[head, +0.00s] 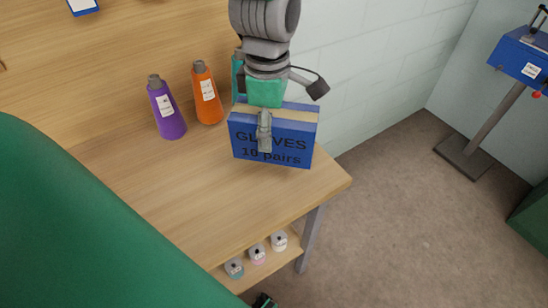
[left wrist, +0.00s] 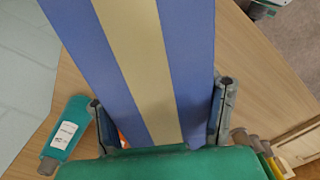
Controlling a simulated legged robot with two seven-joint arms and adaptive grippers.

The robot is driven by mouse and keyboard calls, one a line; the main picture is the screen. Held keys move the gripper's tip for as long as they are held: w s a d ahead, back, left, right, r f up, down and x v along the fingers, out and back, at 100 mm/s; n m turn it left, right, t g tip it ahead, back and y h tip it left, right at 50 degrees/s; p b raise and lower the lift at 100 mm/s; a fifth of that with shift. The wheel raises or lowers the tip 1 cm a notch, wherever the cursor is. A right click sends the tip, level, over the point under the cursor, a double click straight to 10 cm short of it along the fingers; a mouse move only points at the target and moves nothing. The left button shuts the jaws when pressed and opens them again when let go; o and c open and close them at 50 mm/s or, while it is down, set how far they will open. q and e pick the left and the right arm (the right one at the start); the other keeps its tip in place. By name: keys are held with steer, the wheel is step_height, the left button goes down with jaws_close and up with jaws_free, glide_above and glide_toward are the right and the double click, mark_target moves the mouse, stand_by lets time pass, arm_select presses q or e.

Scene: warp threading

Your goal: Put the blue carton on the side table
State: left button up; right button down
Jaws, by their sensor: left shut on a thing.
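The blue carton (head: 243,142) has a tan tape band and the words "GLOVES 10 pairs". It is upright at the right end of a wooden table (head: 120,180); I cannot tell whether its base touches the top. My left gripper (head: 264,128) comes down from above and is shut on the carton, with one finger across the lettered face. In the left wrist view the carton (left wrist: 185,60) fills the middle, between the two fingers of the gripper (left wrist: 165,112). I cannot tell which surface is the side table.
Purple (head: 167,110) and orange (head: 208,95) bottles stand left of the carton. A teal bottle (head: 237,78) is partly hidden behind it. Several small spools (head: 257,254) sit on a low shelf. A blue machine on a stand (head: 520,58) is at the right, across open floor.

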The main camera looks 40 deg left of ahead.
mark_target(273, 146)
arm_select(q)
step_height(273, 146, down, 4)
steer(key=shift+r+b, duration=0.15)
steer(key=shift+b, duration=0.25)
steer(key=shift+w+d+f, duration=0.1)
steer(key=shift+d+f, duration=0.2)
steer(key=shift+f, duration=0.25)
steer(key=f, duration=0.1)
steer(key=f+b, duration=0.1)
steer(key=f, duration=0.1)
steer(key=shift+d, duration=0.25)
steer(key=shift+a+f, duration=0.1)
steer(key=shift+f, duration=0.1)
steer(key=shift+a, duration=0.15)
steer(key=o, duration=1.4)
steer(key=shift+a, duration=0.15)
